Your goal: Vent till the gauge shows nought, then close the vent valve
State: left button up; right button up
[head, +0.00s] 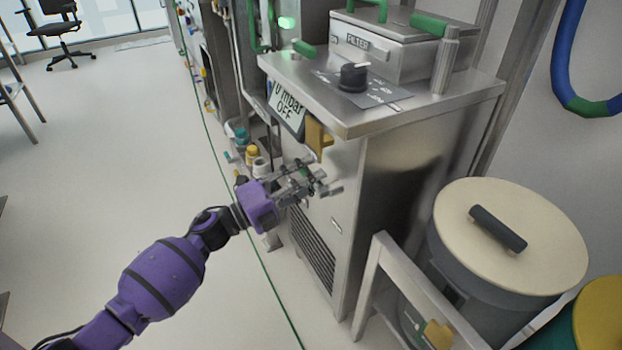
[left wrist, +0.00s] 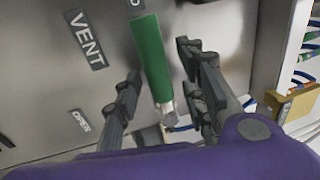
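The gauge display (head: 287,104) on the steel cabinet's front edge reads "0 mbar OFF" in the head view. In the left wrist view the green valve lever (left wrist: 149,58) lies beside the VENT label (left wrist: 85,38). Its free end points toward a cut-off label at the top, away from the OPEN label (left wrist: 80,120). My left gripper (head: 318,182) is by the cabinet's side below the display; its fingers (left wrist: 158,62) are spread on either side of the lever, with gaps visible. The lever is not clear in the head view. My right gripper is out of view.
The steel cabinet (head: 400,185) carries a black knob (head: 354,76) and a FILTER box (head: 400,50) on top. A lidded drum (head: 510,225) stands at right. The floor at left is mostly clear.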

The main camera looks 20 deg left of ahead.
pick_arm(q)
jog(key=v, duration=1.1)
jog(key=shift+s+a, duration=0.1)
jog(key=shift+a, duration=0.05)
